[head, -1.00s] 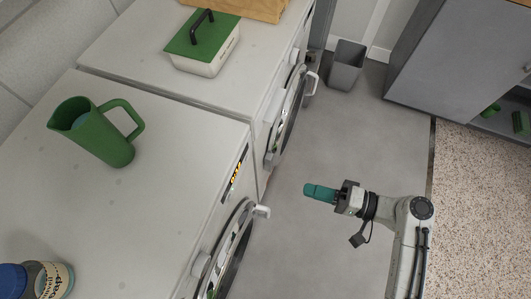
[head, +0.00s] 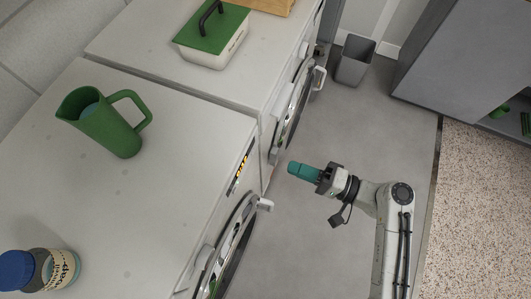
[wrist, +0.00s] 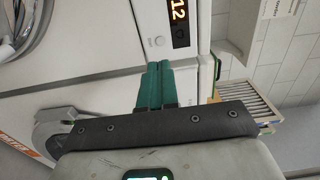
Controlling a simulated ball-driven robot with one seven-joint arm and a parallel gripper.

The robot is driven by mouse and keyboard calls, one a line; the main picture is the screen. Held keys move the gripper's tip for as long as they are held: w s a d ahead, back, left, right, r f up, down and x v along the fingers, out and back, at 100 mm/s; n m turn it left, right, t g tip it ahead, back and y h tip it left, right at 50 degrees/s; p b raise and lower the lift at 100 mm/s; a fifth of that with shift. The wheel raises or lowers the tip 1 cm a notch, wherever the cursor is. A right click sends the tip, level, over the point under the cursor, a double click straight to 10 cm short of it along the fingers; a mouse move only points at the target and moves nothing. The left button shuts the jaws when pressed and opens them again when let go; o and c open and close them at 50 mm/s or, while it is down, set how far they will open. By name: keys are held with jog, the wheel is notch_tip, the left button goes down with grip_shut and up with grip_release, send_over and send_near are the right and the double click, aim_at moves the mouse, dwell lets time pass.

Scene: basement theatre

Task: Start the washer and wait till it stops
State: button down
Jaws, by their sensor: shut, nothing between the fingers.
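A white front-loading machine (head: 130,200) stands nearest, its round door (head: 228,250) on the right side and a lit orange display (head: 241,172) on its front. In the wrist view the display (wrist: 179,22) shows "12", with a round dial or button (wrist: 159,41) beside it. A second white machine (head: 240,75) stands behind it, with its own round door (head: 293,110). I cannot tell which is the washer. My gripper (head: 292,168) has teal fingers and is shut and empty, in front of the machines and apart from them. Its fingers (wrist: 155,75) also show in the wrist view.
A green pitcher (head: 108,128) and a blue-lidded jar (head: 45,270) stand on the near machine. A green-lidded box (head: 208,50) is on the far one. A grey bin (head: 355,60) stands on the floor, and a grey cabinet (head: 440,65) is at the right. The grey floor (head: 385,130) between is clear.

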aim_at(253, 152)
jog(key=x, duration=0.9)
jog(key=shift+p, duration=0.4)
jog(key=shift+f, duration=0.1)
